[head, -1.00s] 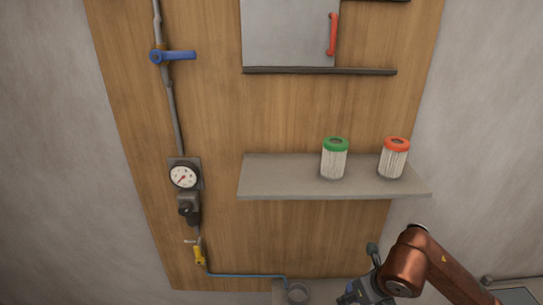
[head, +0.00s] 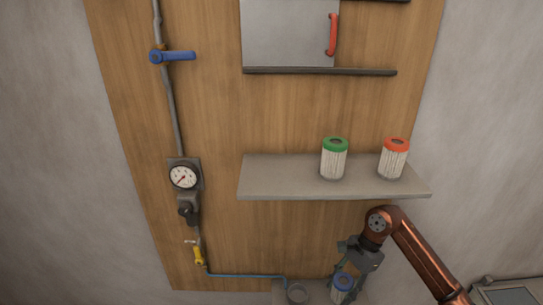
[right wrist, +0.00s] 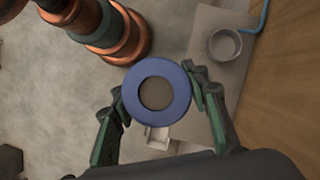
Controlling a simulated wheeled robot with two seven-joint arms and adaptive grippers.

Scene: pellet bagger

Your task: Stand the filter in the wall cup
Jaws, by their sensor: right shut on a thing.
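A filter with a blue ring on top and a pale body (head: 342,287) is in my right gripper (head: 347,272), low in the head view. In the right wrist view the blue-ringed filter (right wrist: 181,88) is seen end-on, between the two green-padded fingers of my right gripper (right wrist: 155,90). The wall cup (head: 297,293) is a small grey round cup at the bottom of the board, left of the filter and apart from it. In the right wrist view the cup (right wrist: 225,44) is open and looks empty. My left gripper is not in view.
A grey shelf (head: 285,178) above holds a green-topped filter (head: 334,160) and a red-topped filter (head: 394,160). A blue hose (head: 245,276) runs to the cup from the yellow valve (head: 199,256). A gauge (head: 184,177) is at left.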

